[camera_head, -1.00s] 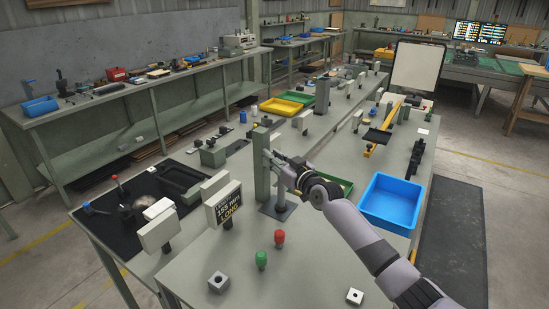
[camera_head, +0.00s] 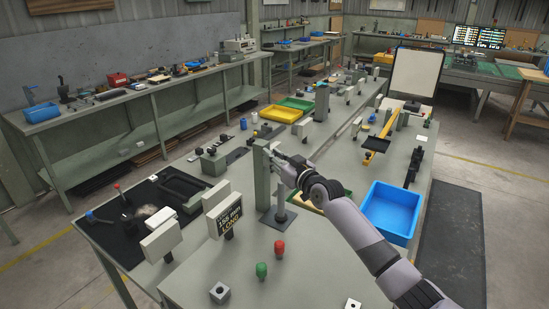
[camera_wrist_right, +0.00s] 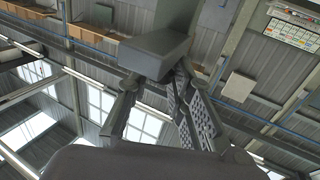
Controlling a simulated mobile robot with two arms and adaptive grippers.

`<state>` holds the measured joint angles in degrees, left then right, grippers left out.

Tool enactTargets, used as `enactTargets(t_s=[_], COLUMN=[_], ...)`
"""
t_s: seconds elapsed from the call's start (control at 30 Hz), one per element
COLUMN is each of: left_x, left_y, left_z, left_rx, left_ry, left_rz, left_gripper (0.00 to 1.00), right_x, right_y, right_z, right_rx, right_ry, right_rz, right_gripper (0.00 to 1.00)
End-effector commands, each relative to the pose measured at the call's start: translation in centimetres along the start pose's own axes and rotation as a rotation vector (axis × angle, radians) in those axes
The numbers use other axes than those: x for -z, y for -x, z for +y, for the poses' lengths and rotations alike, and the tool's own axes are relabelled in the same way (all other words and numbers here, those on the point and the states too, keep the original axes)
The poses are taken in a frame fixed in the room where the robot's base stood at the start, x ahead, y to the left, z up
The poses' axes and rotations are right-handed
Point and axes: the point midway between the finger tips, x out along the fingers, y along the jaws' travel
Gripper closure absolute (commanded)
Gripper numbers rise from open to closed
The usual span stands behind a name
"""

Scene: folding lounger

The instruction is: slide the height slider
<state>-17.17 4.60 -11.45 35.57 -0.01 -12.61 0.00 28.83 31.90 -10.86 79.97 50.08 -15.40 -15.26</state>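A grey-green upright column (camera_head: 262,172) stands on a dark base plate, with a short grey post (camera_head: 281,206) in front of it. I take the column to be the height slider's stand. My right gripper (camera_head: 277,153) is at the column's right side, near its top. In the right wrist view, a grey block (camera_wrist_right: 153,55) sits at the tips of my right fingers (camera_wrist_right: 157,88), with the column (camera_wrist_right: 176,16) behind it. The fingers are parted below the block. Whether they clamp it is hidden. My left gripper is out of view.
Green (camera_head: 262,270) and red (camera_head: 279,248) knobs are in front. A blue bin (camera_head: 391,211) is at the right, beside my arm.

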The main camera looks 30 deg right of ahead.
Motion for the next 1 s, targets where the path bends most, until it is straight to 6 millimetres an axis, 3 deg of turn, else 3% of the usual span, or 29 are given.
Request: enactTargets(t_s=[0.03,0.27,0.63,0.77,1.0], left_x=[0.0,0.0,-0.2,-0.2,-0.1], left_y=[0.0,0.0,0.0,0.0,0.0], left_z=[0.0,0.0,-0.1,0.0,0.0], left_rx=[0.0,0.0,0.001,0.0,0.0], left_ry=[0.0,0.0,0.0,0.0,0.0], left_rz=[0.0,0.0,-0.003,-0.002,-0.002], left_gripper=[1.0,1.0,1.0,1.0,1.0], right_x=[0.8,0.5,0.2,0.1,0.1], right_y=[0.0,0.0,0.3,1.8,6.8], right_z=[0.1,0.1,0.0,0.1,0.1], right_rx=[-0.003,-0.002,-0.001,-0.001,-0.001], right_ry=[0.001,0.0,0.0,0.0,0.003], right_rz=[0.016,0.01,0.006,0.004,0.003], right_gripper=[0.76,0.61,0.61,0.61,0.61])
